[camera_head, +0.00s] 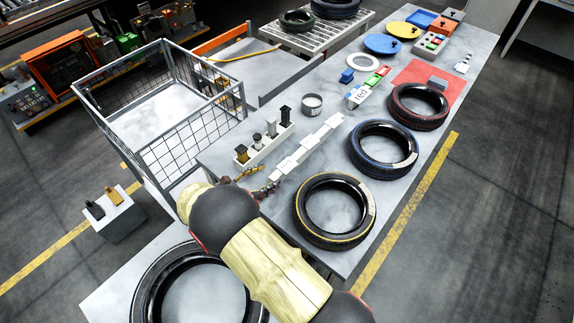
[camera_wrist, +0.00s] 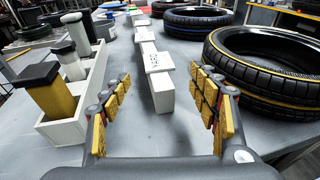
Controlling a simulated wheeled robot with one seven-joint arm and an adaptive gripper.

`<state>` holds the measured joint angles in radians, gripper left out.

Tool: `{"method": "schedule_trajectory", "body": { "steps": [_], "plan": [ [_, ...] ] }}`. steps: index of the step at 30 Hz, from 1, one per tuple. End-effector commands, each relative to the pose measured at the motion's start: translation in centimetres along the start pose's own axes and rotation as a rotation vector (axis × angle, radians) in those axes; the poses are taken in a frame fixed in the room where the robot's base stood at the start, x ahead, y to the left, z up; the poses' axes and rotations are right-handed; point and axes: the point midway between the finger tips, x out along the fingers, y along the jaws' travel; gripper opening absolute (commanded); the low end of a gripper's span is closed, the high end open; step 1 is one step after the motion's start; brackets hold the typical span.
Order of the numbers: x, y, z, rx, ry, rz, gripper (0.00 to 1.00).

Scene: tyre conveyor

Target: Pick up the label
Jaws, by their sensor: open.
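A row of white labels (camera_head: 306,146) lies along a narrow white rail on the grey table. In the wrist view the nearest label (camera_wrist: 157,62) is a small white plate with dark printed marks, lying flat on a white block. My gripper (camera_head: 258,182) is at the near end of the row. In the wrist view my gripper (camera_wrist: 163,92) is open, with its gold-padded fingers spread to the left and right of the row's near end.
A white holder (camera_wrist: 82,112) with several stamp-like tools stands to the left. A yellow-striped tyre (camera_head: 303,222) lies close on the right, with a blue-striped tyre (camera_head: 359,160) behind it. A wire cage (camera_head: 190,145) stands beside the table.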

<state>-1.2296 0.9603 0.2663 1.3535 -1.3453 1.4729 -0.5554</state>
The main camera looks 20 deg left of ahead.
Motion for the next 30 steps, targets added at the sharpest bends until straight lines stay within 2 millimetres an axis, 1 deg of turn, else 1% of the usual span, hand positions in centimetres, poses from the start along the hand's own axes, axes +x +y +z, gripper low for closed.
{"method": "schedule_trajectory", "body": {
  "steps": [6, 11, 14, 18, 21, 28, 30],
  "plan": [
    [2.0, 0.1, -0.2, -0.005, -0.004, 0.002, 0.61],
    [3.1, 0.1, -0.1, -0.005, -0.004, 0.002, 0.61],
    [4.3, 0.2, -0.1, -0.005, -0.003, 0.001, 0.61],
    [6.4, 0.4, 0.0, -0.004, -0.003, 0.000, 0.61],
    [7.4, 0.4, 0.0, -0.004, -0.003, 0.002, 0.61],
    [7.5, 0.4, 0.0, -0.004, -0.003, 0.003, 0.61],
    [7.5, 0.4, 0.0, -0.004, -0.003, 0.003, 0.57]
  ]
}}
